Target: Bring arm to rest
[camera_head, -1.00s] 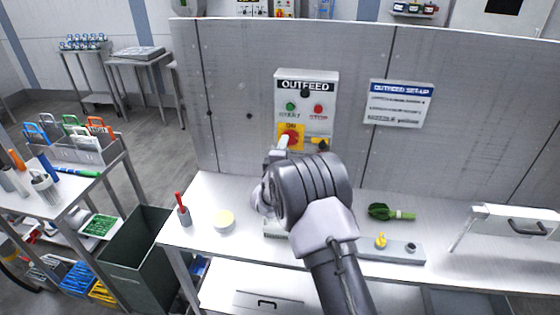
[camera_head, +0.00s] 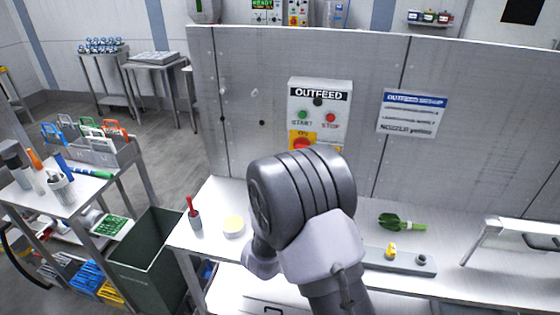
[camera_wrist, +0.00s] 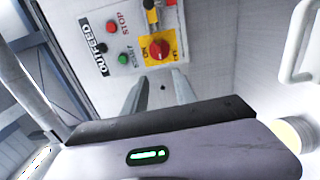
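My arm (camera_head: 305,200) is folded up in front of the bench, and its dark rounded wrist covers the lower part of the outfeed box (camera_head: 319,92). My gripper is hidden behind it in the head view. In the wrist view my gripper (camera_wrist: 160,80) shows two grey fingers with a gap between them and nothing in it. The fingers point toward the wall panel, short of the box's red knob (camera_wrist: 159,49) on its yellow plate. The box also shows green and red buttons.
A dark green bin (camera_head: 150,260) stands left.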

